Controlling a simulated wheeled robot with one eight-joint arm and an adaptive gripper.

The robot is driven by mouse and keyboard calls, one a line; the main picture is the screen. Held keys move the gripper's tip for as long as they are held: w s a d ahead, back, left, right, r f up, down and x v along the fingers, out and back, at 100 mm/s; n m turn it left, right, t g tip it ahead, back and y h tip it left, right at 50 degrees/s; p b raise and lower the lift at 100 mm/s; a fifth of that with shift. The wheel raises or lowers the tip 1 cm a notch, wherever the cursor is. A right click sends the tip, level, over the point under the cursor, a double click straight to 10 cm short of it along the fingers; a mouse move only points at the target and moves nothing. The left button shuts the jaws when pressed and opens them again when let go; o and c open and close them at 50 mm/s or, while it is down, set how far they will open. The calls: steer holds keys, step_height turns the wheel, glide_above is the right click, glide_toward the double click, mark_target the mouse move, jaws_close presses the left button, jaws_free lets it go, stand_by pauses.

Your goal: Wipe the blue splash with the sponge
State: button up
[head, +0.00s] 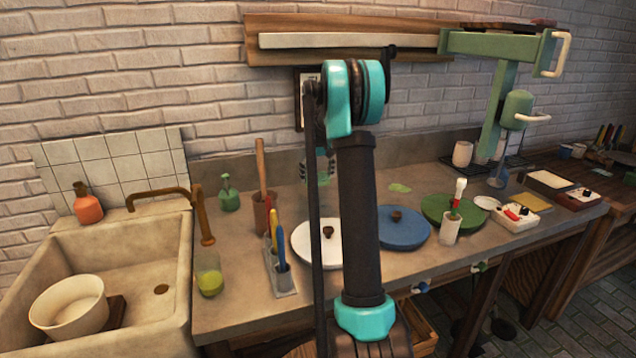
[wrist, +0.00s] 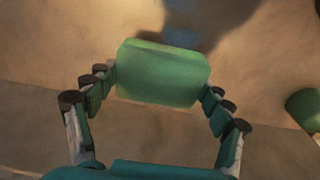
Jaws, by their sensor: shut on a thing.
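My gripper (wrist: 161,84) is shut on a green block that looks like the sponge (wrist: 162,68), with a finger at each end of it. In the head view my gripper (head: 320,170) is partly hidden behind my arm, over the back of the counter. A dark bluish patch (wrist: 210,14) lies just beyond the sponge in the wrist view. It may be the blue splash or partly shadow; I cannot tell. In the head view I see no blue splash, and my arm covers part of the counter. Whether the sponge touches the surface is unclear.
A green splash (head: 400,188) lies on the counter. A tool holder (head: 283,284), brush pot (head: 264,215) and green bottle (head: 229,194) stand left. A green object (wrist: 305,106) is right in the wrist view.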

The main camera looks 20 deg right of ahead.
steer(key=shift+r, duration=1.1)
steer(key=shift+s, duration=0.1)
